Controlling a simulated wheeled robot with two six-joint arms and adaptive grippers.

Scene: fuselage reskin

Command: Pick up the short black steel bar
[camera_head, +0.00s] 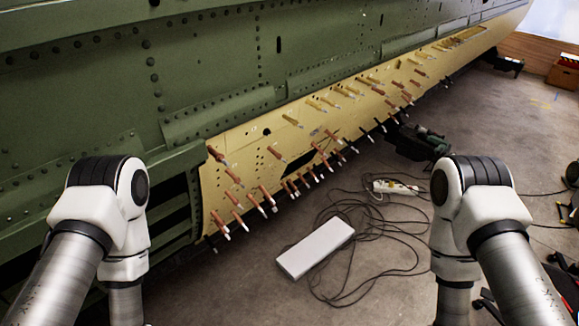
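I cannot make out a short black steel bar anywhere in the head view. My two arms come in at the lower left and lower right, with their white and black joints showing. Both forearms run down out of the bottom edge of the picture, so neither gripper is in view. I cannot tell whether either gripper holds anything.
The green riveted fuselage (215,62) fills the upper left. Its yellow skin panel (225,180) bristles with protruding fasteners. A white box (316,247), tangled black cables (385,270) and a power strip (395,187) lie on the concrete floor. A green machine (418,143) stands behind.

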